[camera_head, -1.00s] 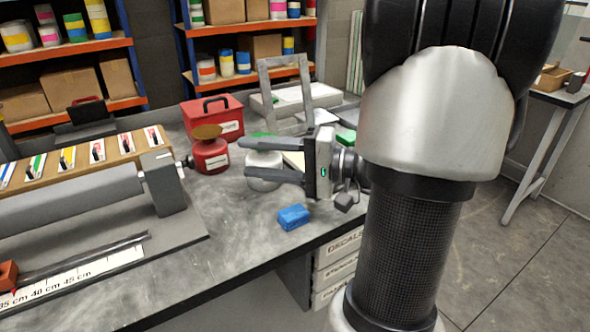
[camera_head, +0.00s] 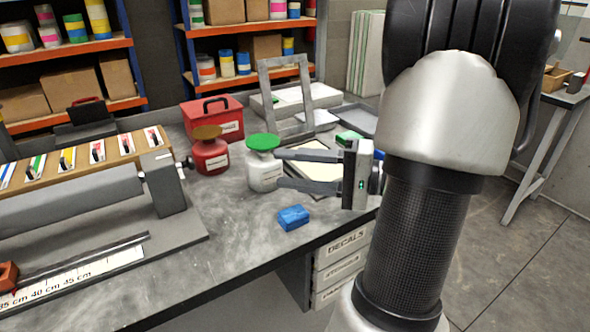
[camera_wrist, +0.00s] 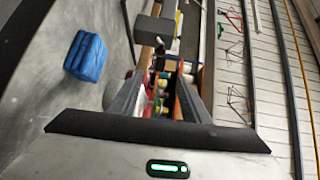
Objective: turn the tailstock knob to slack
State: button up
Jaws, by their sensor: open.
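The tailstock (camera_head: 161,184) is a grey block at the right end of a long grey roller on the bench, at left in the head view. A small knob (camera_head: 186,162) sticks out from its right side. My gripper (camera_head: 279,169) is open and empty, well to the right of the knob, its two dark fingers pointing left towards it. The fingertips are close to or overlap the white green-topped jar in the head view; I cannot tell if they touch. In the wrist view a grey block (camera_wrist: 155,29), apparently the tailstock, lies ahead beyond my open fingers (camera_wrist: 163,76).
A red jar (camera_head: 211,155) and the white green-topped jar (camera_head: 264,175) stand between tailstock and gripper. A blue block (camera_head: 293,217) lies near the bench's front edge. A red toolbox (camera_head: 213,120) and grey frame (camera_head: 288,95) are behind.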

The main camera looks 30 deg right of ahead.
jog(key=shift+s+d, duration=0.2)
dwell(0.5)
jog(key=w+a+r+m+g+h+p, duration=0.25)
jog(key=w+r+m+g+p, duration=0.9)
jog(key=p, duration=1.35)
jog(key=n+g, duration=0.1)
jog(key=n, duration=0.2)
send_near(189, 163)
jog(key=shift+m+h, duration=0.25)
jog(key=x, duration=0.5)
jog(key=w+x, duration=0.1)
jog(key=x, duration=0.1)
jog(key=shift+f, duration=0.4)
jog(key=shift+c, duration=0.3)
jog(key=c, duration=1)
